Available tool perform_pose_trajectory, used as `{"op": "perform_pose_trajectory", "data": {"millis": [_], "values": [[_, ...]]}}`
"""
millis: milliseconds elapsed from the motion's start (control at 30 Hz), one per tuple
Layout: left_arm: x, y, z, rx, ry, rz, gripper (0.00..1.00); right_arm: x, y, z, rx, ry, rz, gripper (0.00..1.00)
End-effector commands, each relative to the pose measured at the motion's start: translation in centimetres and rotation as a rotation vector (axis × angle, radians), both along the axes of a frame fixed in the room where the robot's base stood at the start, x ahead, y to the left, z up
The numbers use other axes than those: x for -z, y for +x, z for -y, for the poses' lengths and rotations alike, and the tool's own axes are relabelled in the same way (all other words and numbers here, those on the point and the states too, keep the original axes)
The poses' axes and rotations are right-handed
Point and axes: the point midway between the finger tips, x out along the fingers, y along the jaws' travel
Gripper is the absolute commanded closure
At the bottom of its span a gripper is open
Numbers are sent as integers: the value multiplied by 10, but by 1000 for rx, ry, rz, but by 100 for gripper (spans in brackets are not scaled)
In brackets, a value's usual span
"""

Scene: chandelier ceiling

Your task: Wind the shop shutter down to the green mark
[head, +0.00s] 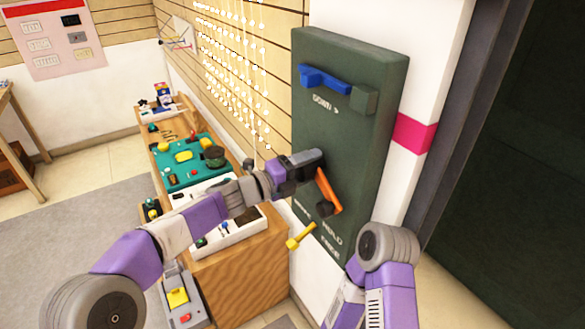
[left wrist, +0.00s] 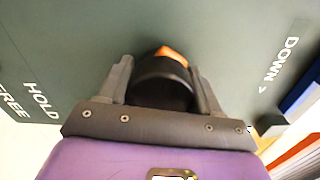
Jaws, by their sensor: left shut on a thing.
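A dark green panel (head: 340,130) hangs on a white pillar, with "DOWN >" lettered near its top. An orange crank arm (head: 329,191) slants across its lower half, up from a dark hub (head: 325,209). My left gripper (head: 306,165) is at the crank's upper end. In the left wrist view its fingers are shut on the crank's black round grip (left wrist: 160,82), with a bit of orange beyond it. A yellow lever (head: 300,236) sticks out at the lower left, near the words HOLD and FREE. The dark shutter (head: 510,150) is at the right. I see no green mark. My right gripper is out of view.
A blue bar (head: 325,80) and a green block (head: 365,99) stick out of the panel's top. A pink band (head: 413,133) crosses the pillar. A wooden counter (head: 240,275) with a teal mat (head: 172,172) and small items stands left of the panel, under my left arm.

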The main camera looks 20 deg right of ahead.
Motion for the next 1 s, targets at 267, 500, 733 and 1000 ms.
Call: {"op": "perform_pose_trajectory", "data": {"millis": [267,500,733,1000], "values": [[1,-3,9,17,21,64,91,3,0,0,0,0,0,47],[0,-3,9,17,22,72,91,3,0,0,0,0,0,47],[0,-3,9,17,21,71,32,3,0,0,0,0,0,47],[0,-4,9,18,20,69,16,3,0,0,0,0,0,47]]}}
